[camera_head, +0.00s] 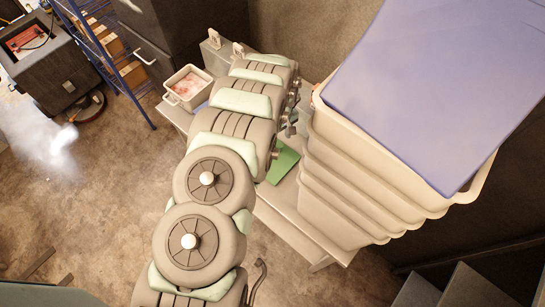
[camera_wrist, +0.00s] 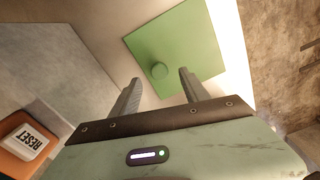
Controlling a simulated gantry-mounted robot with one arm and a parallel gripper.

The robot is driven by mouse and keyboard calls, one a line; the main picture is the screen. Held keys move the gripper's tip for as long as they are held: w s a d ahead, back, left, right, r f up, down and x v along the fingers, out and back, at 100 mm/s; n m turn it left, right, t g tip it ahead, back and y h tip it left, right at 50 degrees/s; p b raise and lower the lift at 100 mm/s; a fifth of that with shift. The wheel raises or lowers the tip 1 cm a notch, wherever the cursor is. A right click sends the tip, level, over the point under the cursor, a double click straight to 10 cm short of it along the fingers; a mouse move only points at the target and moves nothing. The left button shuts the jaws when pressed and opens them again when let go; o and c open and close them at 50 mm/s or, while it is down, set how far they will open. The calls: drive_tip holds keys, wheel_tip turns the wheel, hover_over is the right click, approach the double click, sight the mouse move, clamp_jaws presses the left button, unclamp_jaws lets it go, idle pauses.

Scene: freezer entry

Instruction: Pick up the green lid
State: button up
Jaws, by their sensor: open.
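In the head view only part of the lid (camera_head: 284,162) shows, beside my arm, which hides the rest. My gripper (camera_wrist: 158,84) is open and empty in the wrist view, and its two fingers point toward the lid. In the head view my arm hides the gripper.
A stack of cream crates (camera_head: 340,195) with a blue-violet cover (camera_head: 430,85) stands right of the lid. A small white bin (camera_head: 188,88) sits at the bench's far end. An orange box with a RESET button (camera_wrist: 30,142) is at lower left in the wrist view.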

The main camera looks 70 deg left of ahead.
sight(280, 145)
drive_tip(key=shift+d+f+p, duration=0.1)
drive_tip(key=shift+f+p, duration=0.6)
drive_tip(key=shift+f, duration=2)
drive_tip(key=shift+c, duration=0.5)
clamp_jaws()
